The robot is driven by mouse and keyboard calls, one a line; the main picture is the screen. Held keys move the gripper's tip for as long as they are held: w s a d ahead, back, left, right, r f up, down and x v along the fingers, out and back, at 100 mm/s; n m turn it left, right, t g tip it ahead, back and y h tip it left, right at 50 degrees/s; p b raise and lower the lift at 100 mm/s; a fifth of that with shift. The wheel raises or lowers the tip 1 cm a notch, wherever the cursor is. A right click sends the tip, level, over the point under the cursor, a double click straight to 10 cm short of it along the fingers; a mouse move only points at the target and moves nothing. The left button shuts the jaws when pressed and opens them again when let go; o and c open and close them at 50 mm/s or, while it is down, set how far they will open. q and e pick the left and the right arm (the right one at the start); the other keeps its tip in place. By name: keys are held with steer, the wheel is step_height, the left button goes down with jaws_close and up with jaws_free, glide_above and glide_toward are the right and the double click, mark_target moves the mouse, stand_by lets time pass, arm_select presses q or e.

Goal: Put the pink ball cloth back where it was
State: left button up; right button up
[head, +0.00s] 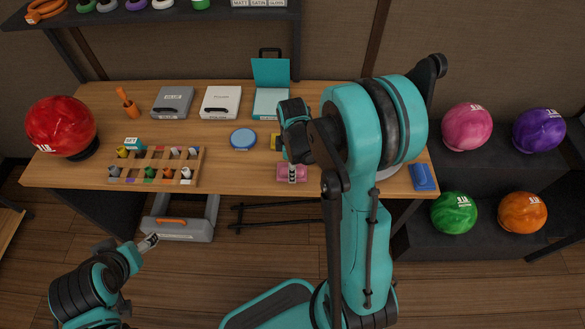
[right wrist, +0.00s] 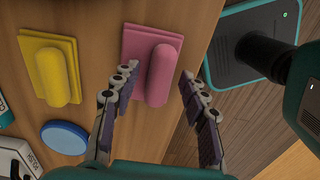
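The pink ball cloth (head: 302,175), a flat pink pad with a rounded raised grip, lies on the wooden table near its front edge. It also shows in the right wrist view (right wrist: 160,75). My right gripper (right wrist: 157,80) is open and over the cloth, with one finger on each side of the raised grip. Whether the fingers touch it I cannot tell. In the head view my right arm covers part of the area behind the cloth. My left gripper (head: 149,242) is low in front of the table, away from the cloth; its finger opening is too small to judge.
A similar yellow pad (right wrist: 50,72) lies beside the pink one, with a blue round tin (head: 243,139) nearby. A wooden rack of small bottles (head: 155,167) and a red ball (head: 61,126) are at left. A blue item (head: 422,177) lies at right. Balls sit on the dark shelf (head: 440,245).

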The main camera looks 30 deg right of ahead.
step_height(320, 180, up, 11)
steer(key=p, duration=0.5)
steer(key=s+a+r+m+t, duration=0.7)
steer(key=s+a+r+m, duration=0.2)
steer(key=r+m, duration=0.1)
steer(key=shift+s+a+m, duration=0.35)
steer(key=shift+a+m, duration=0.05)
steer(key=shift+m, duration=0.4)
steer(key=shift+f, duration=0.1)
steer(key=shift+c, duration=0.3)
